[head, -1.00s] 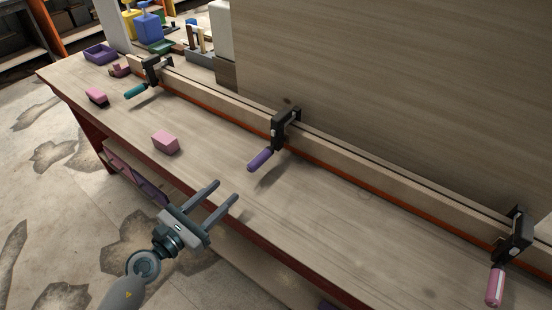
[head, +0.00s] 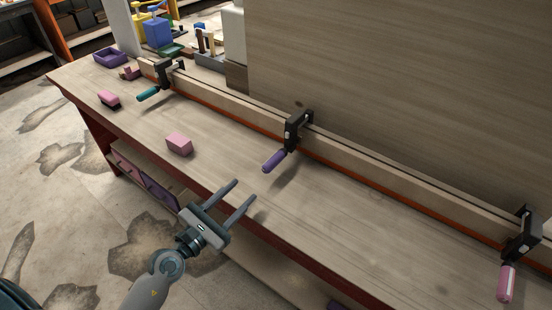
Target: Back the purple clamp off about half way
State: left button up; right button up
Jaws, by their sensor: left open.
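The purple clamp (head: 274,160) sits on the long curved wooden stringer (head: 361,174) near the middle of the bench. Its black frame (head: 293,129) grips the strip, and its purple handle slants down toward the front left, over the bench top. My left gripper (head: 245,193) is open and empty, near the bench's front edge. Its two fingers point up and right, in front of and below the purple handle, apart from it. My right gripper is not in view.
A teal-handled clamp (head: 148,94) stands far left and a pink-handled clamp (head: 508,281) at right. Pink blocks (head: 179,144) (head: 109,99) and a purple tray (head: 110,57) lie on the bench. A tall wooden panel (head: 400,90) rises behind. Bench top around the purple handle is clear.

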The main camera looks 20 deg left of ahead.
pick_arm(q)
jog(key=p, duration=0.2)
send_near(274, 161)
jog(key=w, duration=0.3)
jog(key=shift+w+d+f, duration=0.1)
jog(key=shift+d+f, duration=0.15)
jog(key=shift+f, duration=0.1)
jog(key=x, duration=0.4)
jog(key=shift+w+d+f, duration=0.1)
jog(key=shift+w, duration=0.1)
jog(key=x, duration=0.3)
jog(key=shift+w+f+p, duration=0.1)
jog(key=shift+p, duration=0.3)
jog(key=shift+w+d, duration=0.15)
jog(key=shift+w, duration=0.2)
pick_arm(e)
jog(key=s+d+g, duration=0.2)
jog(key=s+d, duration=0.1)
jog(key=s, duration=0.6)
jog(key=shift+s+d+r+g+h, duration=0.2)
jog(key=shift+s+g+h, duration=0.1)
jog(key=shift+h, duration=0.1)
pick_arm(q)
jog(key=shift+c, duration=0.6)
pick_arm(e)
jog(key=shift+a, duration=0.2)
pick_arm(q)
grip_shut()
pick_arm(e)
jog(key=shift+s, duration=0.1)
